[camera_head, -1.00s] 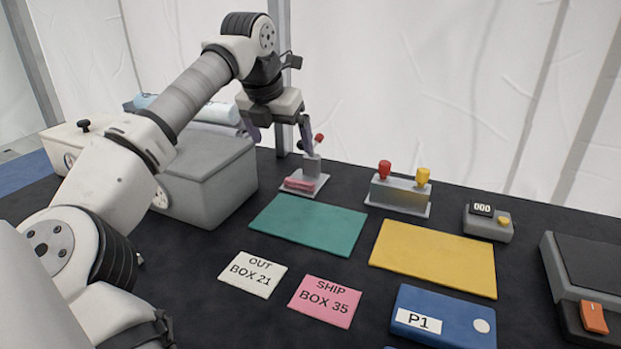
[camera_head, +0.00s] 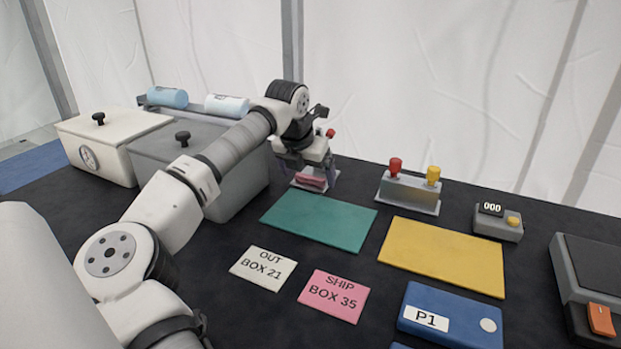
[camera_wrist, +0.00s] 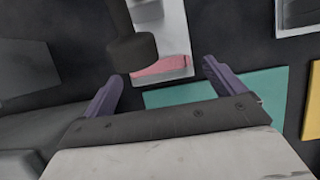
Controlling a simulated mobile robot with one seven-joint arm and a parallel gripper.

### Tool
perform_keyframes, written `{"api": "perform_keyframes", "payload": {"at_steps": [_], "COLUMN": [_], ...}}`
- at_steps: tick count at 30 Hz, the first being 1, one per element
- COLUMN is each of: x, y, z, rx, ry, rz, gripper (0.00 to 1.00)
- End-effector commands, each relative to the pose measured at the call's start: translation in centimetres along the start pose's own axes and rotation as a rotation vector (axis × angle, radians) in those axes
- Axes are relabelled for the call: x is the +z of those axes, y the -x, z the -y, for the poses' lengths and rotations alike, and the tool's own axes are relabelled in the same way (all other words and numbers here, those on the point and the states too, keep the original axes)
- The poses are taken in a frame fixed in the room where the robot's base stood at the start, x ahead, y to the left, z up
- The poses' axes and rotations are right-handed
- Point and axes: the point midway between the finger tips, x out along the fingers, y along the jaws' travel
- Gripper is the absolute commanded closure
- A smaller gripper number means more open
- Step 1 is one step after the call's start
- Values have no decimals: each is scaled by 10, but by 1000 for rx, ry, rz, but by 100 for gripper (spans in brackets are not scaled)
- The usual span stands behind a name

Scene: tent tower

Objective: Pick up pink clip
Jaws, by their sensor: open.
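The pink clip (camera_head: 311,181) lies on the grey plate of a small stand (camera_head: 331,180) at the back of the table, behind the green mat. In the wrist view the pink clip (camera_wrist: 162,66) shows between and beyond my fingertips, partly covered by a dark rounded part above it. My gripper (camera_head: 304,178) is at the stand, close to the clip, and hides part of it in the head view. In the wrist view my gripper (camera_wrist: 161,72) has its two purple fingers wide apart with nothing between them. I cannot tell how far above the clip they are.
Two lidded boxes, one white (camera_head: 125,143) and one grey (camera_head: 222,195), stand left of the gripper. A green mat (camera_head: 320,220) and a yellow mat (camera_head: 443,258) lie in front. A holder with red and yellow knobs (camera_head: 408,193) stands to the right of the stand.

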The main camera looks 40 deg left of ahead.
Motion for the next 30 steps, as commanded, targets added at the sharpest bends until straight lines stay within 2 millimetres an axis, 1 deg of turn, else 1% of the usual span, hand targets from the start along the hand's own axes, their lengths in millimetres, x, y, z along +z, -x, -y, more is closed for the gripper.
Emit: {"api": "perform_keyframes", "payload": {"at_steps": [1, 3, 8, 18, 19, 26, 30], "x": [0, 0, 0, 0, 0, 0, 4], "y": [-4, -7, -7, -7, -7, -6, -4], "z": [0, 1, 0, 0, 0, 0, 3], "rx": [-1, -1, 0, 0, 0, 0, -1], "ry": [0, 0, 0, 0, 0, 0, -2], "rz": [0, 1, 1, 1, 1, 1, 1], "gripper": [5, 5, 5, 50, 53, 53, 53]}}
